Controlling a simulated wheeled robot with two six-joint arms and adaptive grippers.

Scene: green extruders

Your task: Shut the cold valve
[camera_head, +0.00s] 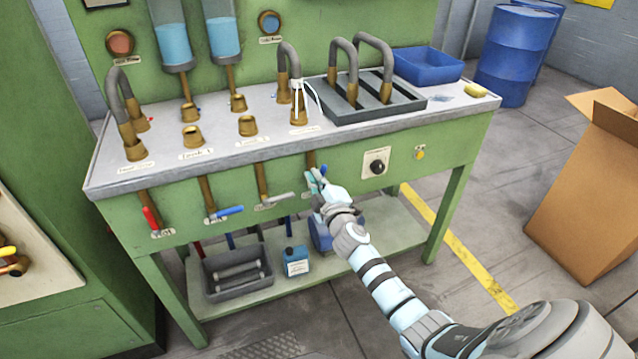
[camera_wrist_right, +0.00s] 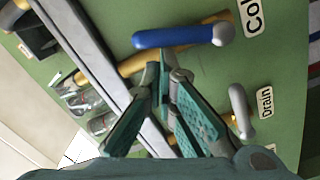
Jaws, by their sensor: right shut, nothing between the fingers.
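The cold valve has a blue lever (camera_head: 228,212) on the front of the green bench, between the red lever and the grey drain lever. In the head view the blue lever points right from its brass pipe, slightly upward. My right gripper (camera_head: 314,183) is shut and empty, in front of the panel near the rightmost front pipe, right of the drain lever. In the wrist view its fingertips (camera_wrist_right: 166,80) appear between the two levers, apart from the blue one. My left gripper is out of view.
The red lever (camera_head: 152,219) is left of the blue one. The grey drain lever (camera_head: 275,201) is between the blue lever and my gripper. Below, the shelf holds a grey tray (camera_head: 208,287) and a blue bottle (camera_head: 296,265). A cardboard box (camera_head: 575,190) stands at right.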

